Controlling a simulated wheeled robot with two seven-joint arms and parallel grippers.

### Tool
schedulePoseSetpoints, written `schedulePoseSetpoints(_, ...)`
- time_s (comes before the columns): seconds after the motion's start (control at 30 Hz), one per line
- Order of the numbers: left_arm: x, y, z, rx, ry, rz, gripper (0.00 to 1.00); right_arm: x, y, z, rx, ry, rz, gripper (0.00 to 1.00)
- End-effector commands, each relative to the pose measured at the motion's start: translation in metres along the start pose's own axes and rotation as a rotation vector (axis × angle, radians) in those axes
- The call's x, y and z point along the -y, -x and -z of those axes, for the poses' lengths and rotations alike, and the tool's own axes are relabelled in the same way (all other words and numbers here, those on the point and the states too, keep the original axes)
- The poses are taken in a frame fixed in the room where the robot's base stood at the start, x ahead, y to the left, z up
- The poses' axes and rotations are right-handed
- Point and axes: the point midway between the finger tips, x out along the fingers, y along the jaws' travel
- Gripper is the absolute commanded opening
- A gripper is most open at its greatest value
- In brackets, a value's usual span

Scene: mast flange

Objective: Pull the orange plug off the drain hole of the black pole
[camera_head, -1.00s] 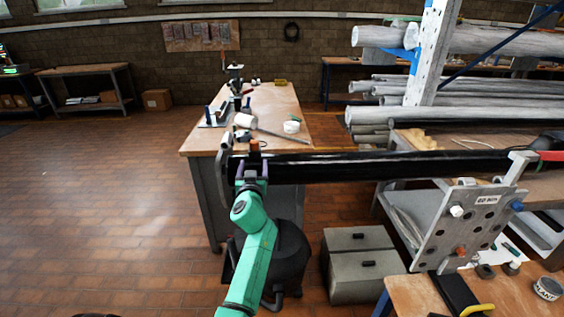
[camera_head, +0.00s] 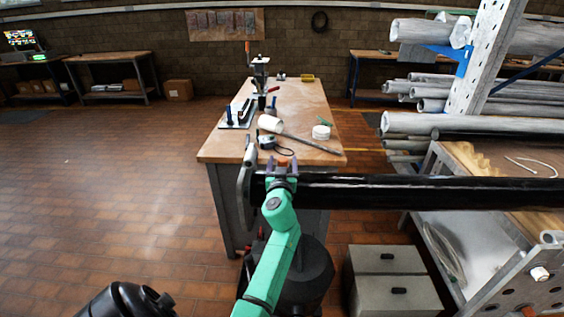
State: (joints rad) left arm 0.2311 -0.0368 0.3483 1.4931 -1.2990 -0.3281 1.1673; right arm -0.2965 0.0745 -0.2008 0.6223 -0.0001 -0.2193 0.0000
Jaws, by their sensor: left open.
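The black pole (camera_head: 410,190) runs level across the right half of the view, with a grey flange (camera_head: 246,175) at its left end. A small orange plug (camera_head: 284,161) shows at the top of the pole near that flange. My left gripper (camera_head: 283,167), on the green arm, is at the pole's left end. The drain hole is hidden. My right gripper is not in view.
A wooden workbench (camera_head: 216,147) with tools and a white roll stands behind the pole's left end. A rack (camera_head: 486,70) of grey pipes is at the right. Grey cabinets (camera_head: 390,262) stand below the pole. The tiled floor at left is mostly clear.

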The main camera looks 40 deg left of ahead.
Motion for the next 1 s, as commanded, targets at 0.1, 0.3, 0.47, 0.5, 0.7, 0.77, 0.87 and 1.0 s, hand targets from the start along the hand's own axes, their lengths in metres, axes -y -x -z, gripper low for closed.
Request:
schedulePoseSetpoints(0.1,0.000,0.000,0.000,0.000,0.000,0.000,0.68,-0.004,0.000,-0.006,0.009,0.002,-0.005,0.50)
schedulePoseSetpoints(0.3,0.000,0.000,0.000,0.001,-0.001,0.000,0.00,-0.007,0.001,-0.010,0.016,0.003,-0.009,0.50)
schedulePoseSetpoints(0.47,0.000,0.000,0.003,0.001,-0.001,0.000,0.00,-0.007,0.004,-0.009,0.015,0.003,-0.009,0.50)
schedulePoseSetpoints(0.5,0.000,0.000,0.006,0.001,-0.001,0.000,0.00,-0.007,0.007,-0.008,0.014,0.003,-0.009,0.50)
schedulePoseSetpoints(0.7,0.000,0.000,0.020,0.001,0.000,0.000,0.00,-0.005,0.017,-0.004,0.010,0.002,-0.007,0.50)
schedulePoseSetpoints(0.77,0.000,0.000,0.024,0.001,-0.001,0.000,0.00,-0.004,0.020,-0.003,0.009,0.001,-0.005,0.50)
schedulePoseSetpoints(0.87,0.000,0.000,0.030,0.001,0.000,0.000,0.00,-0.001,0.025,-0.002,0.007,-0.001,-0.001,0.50)
schedulePoseSetpoints(1.0,0.000,0.000,0.038,0.001,-0.001,0.000,0.00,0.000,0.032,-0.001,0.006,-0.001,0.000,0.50)
